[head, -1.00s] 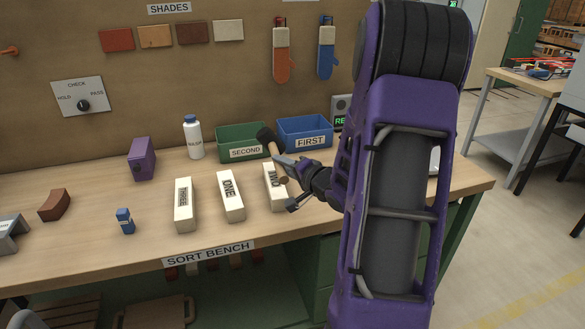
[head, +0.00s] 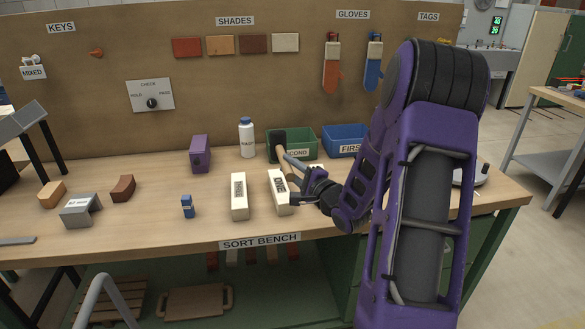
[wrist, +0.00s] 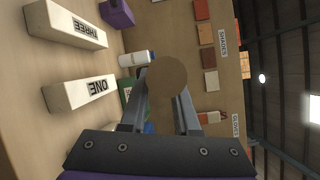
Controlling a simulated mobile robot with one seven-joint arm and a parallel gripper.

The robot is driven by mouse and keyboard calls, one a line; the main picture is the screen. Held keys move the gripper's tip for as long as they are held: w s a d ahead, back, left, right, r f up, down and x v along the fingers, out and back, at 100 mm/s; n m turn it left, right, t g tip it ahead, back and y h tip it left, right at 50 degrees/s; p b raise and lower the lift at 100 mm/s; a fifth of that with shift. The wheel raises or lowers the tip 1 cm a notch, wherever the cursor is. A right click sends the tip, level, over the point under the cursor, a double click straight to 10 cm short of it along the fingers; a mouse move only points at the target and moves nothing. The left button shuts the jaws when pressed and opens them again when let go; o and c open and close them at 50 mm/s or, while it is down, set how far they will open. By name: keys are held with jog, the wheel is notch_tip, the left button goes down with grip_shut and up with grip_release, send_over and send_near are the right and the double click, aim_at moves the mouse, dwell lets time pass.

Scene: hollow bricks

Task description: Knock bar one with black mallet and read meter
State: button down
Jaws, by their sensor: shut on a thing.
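My gripper (head: 288,163) is shut on the wooden handle of the black mallet. The mallet's black head (head: 278,141) is raised, in front of the SECOND tray in the head view. White bar ONE (head: 279,195) lies on the bench just below the gripper, with a visible gap to the mallet head. Bar ONE also shows in the wrist view (wrist: 82,93). White bar THREE (head: 240,203) lies to its left. Bar TWO is hidden behind my arm, and I see no meter reading. A round brown end (wrist: 166,76), seemingly the handle's, shows between the fingers in the wrist view.
A green tray (head: 305,143) and a blue tray (head: 345,135) stand behind the bars.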

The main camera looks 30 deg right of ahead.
notch_tip(320, 180, down, 6)
jog(key=b, duration=0.6)
jog(key=shift+f, duration=0.15)
jog(key=shift+p, duration=0.7)
dwell(0.4)
notch_tip(320, 180, up, 4)
jog(key=p, duration=0.3)
jog(key=shift+p, duration=0.4)
dwell(0.7)
